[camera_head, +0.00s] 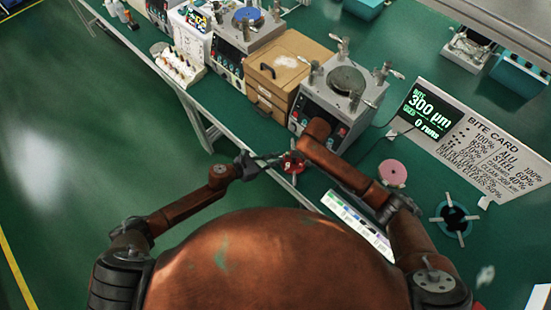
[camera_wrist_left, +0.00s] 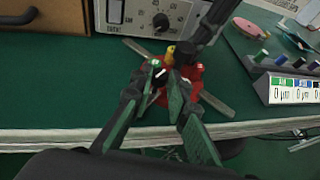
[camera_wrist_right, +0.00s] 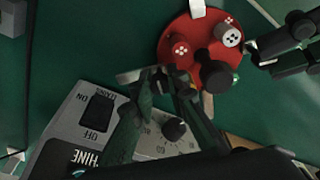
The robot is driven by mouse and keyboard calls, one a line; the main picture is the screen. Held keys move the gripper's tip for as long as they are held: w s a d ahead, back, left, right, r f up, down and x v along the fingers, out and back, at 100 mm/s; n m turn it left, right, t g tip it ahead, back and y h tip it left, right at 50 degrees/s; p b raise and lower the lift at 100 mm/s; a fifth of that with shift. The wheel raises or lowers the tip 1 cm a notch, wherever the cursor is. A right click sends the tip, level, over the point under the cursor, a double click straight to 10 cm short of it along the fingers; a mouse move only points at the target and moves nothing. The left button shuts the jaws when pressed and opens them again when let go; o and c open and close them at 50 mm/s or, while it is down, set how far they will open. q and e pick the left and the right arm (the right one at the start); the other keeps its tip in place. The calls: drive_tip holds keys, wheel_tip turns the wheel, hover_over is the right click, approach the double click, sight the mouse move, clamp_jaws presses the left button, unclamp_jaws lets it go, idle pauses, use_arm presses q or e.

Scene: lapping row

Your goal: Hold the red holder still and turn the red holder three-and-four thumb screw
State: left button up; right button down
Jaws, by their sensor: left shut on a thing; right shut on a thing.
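The red holder (camera_head: 292,163) is near the bench's front edge, a round disc with flat metal arms. My left gripper (camera_head: 257,163) reaches in from the left. In its wrist view the fingers (camera_wrist_left: 166,70) close around a small screw with a white mark at the holder's side. My right gripper (camera_wrist_right: 163,76) is at the opposite side, its fingers closed at a metal arm of the holder. Its exact contact is partly hidden. In the head view my right arm hides it.
A lapping machine (camera_head: 341,95) stands behind the holder, with a wooden drawer box (camera_head: 281,72) to its left. A pink disc (camera_head: 393,172), a dark ring with arms (camera_head: 453,220) and a bite card sign (camera_head: 478,145) are to the right.

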use_arm(q)
clamp_jaws()
drive_tip(key=shift+s+d+n+t+y, duration=0.1)
drive_tip(key=shift+s+n+t+y, duration=0.05)
drive_tip(key=shift+n+t+y, duration=0.25)
drive_tip(key=shift+s+d+n+t+y, duration=0.1)
drive_tip(key=shift+n+t+y, duration=0.2)
drive_tip(key=shift+n+t, duration=0.2)
drive_tip(key=n+t+y, duration=0.2)
drive_tip(key=n+y, duration=0.1)
drive_tip(key=d+n+t+y, duration=0.1)
drive_tip(key=n+y, duration=0.1)
drive_tip(key=shift+s+d, duration=0.1)
drive_tip(key=shift+s, duration=0.2)
drive_tip(key=n+y, duration=0.3)
drive_tip(key=y, duration=0.1)
drive_tip(key=d+n+t+y, duration=0.1)
drive_tip(key=n+y, duration=0.1)
drive_tip(key=shift+n, duration=0.3)
drive_tip(key=shift+w+d+n+g+y, duration=0.15)
drive_tip(key=shift+n+g+y, duration=0.25)
drive_tip(key=shift+n+y, duration=1.05)
drive_tip(key=shift+y, duration=0.25)
drive_tip(key=o, duration=0.9)
unclamp_jaws()
